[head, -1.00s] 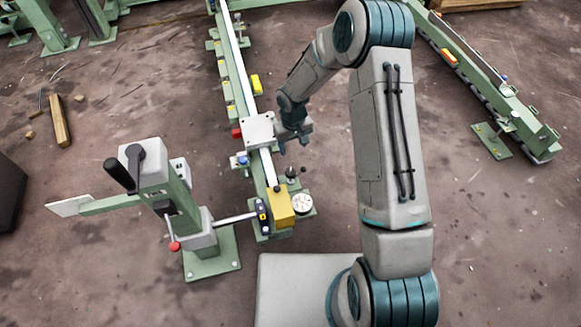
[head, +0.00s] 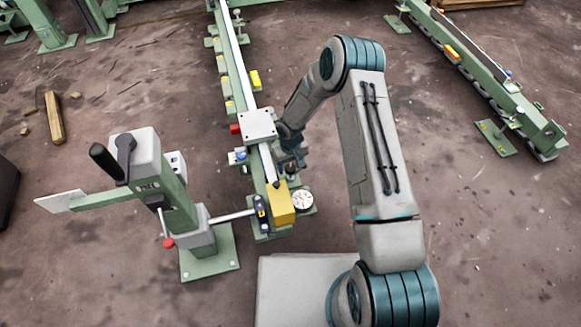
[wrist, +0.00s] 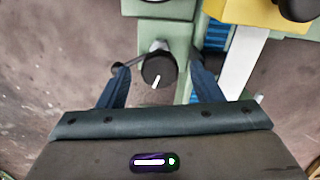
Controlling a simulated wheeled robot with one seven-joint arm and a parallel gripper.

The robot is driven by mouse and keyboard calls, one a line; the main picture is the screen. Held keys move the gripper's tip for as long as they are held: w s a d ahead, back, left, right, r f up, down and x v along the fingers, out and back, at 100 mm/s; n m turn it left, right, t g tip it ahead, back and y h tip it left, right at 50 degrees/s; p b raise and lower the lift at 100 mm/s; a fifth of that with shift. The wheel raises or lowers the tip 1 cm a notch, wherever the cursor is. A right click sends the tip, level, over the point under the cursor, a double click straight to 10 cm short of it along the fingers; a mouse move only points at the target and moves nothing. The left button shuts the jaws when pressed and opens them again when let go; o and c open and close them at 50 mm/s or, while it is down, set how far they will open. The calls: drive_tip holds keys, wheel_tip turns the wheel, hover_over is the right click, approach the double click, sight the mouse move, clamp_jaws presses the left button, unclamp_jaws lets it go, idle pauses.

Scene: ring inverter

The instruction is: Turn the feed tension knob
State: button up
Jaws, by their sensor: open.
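The knob is a round black dial with a white pointer line (wrist: 158,72), on a pale green mount in the wrist view. My gripper (wrist: 157,80) is open, with one dark finger to the left of the knob and one to the right. Small gaps seem to show between the fingers and the knob; I cannot tell its depth between them. In the head view my gripper (head: 291,160) is at the right side of the green rail (head: 258,183), where it largely hides the knob.
A yellow block (head: 282,204) and a round white gauge (head: 302,201) sit just nearer on the rail. A grey plate (head: 258,125) lies behind-left of my gripper. A green post with a black handle (head: 107,162) stands left.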

drive_tip(key=shift+f, duration=0.25)
drive_tip(key=c, duration=1)
drive_tip(key=shift+n, duration=0.3)
